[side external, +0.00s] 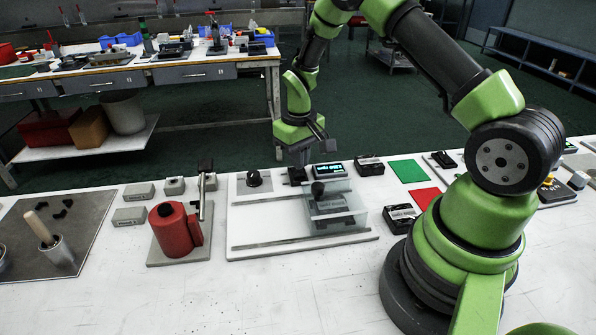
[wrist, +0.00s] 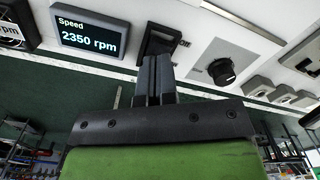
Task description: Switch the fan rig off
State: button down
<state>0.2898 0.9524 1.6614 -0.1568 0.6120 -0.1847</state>
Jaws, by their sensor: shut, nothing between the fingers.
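The fan rig has a pale base plate (side external: 285,243) on the white table. Its display (wrist: 88,31) reads "Speed 2350 rpm" in the wrist view and is lit in the side view (side external: 329,170). Beside it is a small black switch-like housing (wrist: 163,42), also in the side view (side external: 294,174); its setting cannot be told. A black round knob (wrist: 221,71) is on a grey panel, at the rig's left in the side view (side external: 254,178). My gripper (wrist: 153,62) is shut and empty, its fingertips at the black housing and partly hiding it; contact cannot be told.
A clear box (side external: 340,212) covers part of the plate, with a black ball-topped part inside. A red cylindrical device (side external: 172,228) stands left. Black boxes (side external: 401,218), green (side external: 408,171) and red (side external: 425,197) squares lie right. The table front is clear.

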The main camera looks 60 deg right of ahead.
jog(key=shift+f, duration=1.3)
dwell(0.8)
jog(key=shift+r, duration=3.5)
notch_tip(320, 180, up, 10)
jog(key=t, duration=0.2)
send_over(299, 175)
jog(key=s+a, duration=0.2)
jog(key=a, duration=0.2)
jog(key=s+a+r+t, duration=0.1)
jog(key=s+a+r, duration=0.2)
jog(key=r, duration=0.3)
jog(key=s+a+r+t+y, duration=0.1)
jog(key=s+a+r+t, duration=0.1)
jog(key=s, duration=0.5)
jog(key=s+a+r+m+t+y, duration=0.1)
jog(key=s+a+r+t, duration=0.1)
jog(key=s, duration=0.5)
jog(key=shift+a+r, duration=0.8)
jog(key=shift+a, duration=0.1)
